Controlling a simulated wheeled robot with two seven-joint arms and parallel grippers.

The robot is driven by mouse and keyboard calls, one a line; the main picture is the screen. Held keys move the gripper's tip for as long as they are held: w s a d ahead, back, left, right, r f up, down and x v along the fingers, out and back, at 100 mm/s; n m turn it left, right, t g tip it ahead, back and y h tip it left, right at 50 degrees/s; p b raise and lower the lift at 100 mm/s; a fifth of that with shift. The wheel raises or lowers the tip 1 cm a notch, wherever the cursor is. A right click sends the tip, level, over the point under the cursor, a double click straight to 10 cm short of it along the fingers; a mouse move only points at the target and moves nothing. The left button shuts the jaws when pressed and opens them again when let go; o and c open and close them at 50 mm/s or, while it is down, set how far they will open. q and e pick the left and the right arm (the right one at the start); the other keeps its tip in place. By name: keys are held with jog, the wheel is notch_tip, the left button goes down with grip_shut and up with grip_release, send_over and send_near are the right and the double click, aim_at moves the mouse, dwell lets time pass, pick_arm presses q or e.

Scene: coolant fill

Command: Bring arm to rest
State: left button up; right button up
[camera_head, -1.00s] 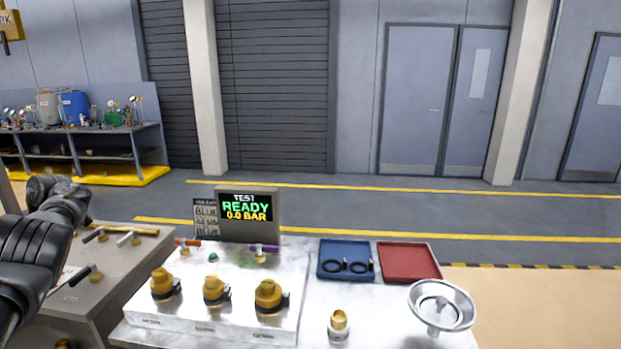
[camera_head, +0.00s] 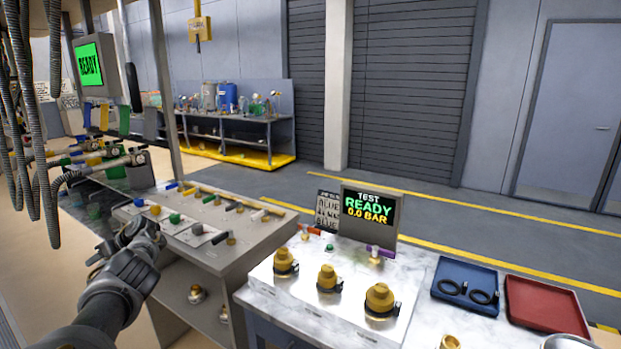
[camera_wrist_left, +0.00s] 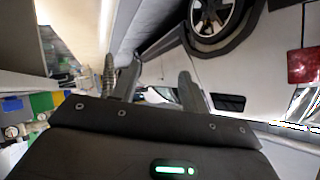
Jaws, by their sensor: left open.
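My left arm comes in from the lower left in the head view. Its dark gripper (camera_head: 118,240) is beside the left end of the grey valve bench. In the left wrist view the two fingers of the gripper (camera_wrist_left: 148,88) stand apart with nothing between them. My right gripper is in neither view.
The grey bench (camera_head: 240,262) carries several coloured valves. The marble table (camera_head: 420,262) holds brass fittings, a blue tray (camera_head: 447,300), a red tray (camera_head: 515,322) and a TEST screen (camera_head: 369,212). Hoses (camera_head: 40,120) hang at left. The wrist view shows a car wheel (camera_wrist_left: 215,18).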

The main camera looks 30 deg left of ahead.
pick_arm(q)
jog(key=s+a+f+m+t+y, duration=0.1)
jog(key=s+f+m+t+y, duration=0.1)
jog(key=f+m, duration=0.55)
jog(key=s+a+f+m+t+y, duration=0.1)
jog(key=s+f+m+t+y, duration=0.15)
jog(key=f+m, duration=0.5)
jog(key=s+d+f+m+t+h, duration=0.2)
jog(key=s+d+f+m+h, duration=0.15)
jog(key=s+f+m, duration=0.45)
jog(key=s+d+f+m+t+h, duration=0.25)
jog(key=s+d+f, duration=0.3)
jog(key=f, duration=0.35)
jog(key=s+d+f+n+g+h, duration=0.1)
jog(key=s+d+f+h, duration=0.15)
jog(key=d+f, duration=0.95)
jog(key=s+d+f+h, duration=0.1)
jog(key=s+d+f, duration=0.3)
jog(key=d+f, duration=0.8)
jog(key=s+d+f+n+h, duration=0.1)
jog(key=d+f+h, duration=0.1)
jog(key=d, duration=1.6)
jog(key=s+d+f+n+h, duration=0.1)
jog(key=d+f+h, duration=0.1)
jog(key=d, duration=1.6)
jog(key=shift+s+d+g+h, duration=0.15)
jog(key=shift+d+g+h, duration=0.15)
jog(key=shift+d, duration=0.1)
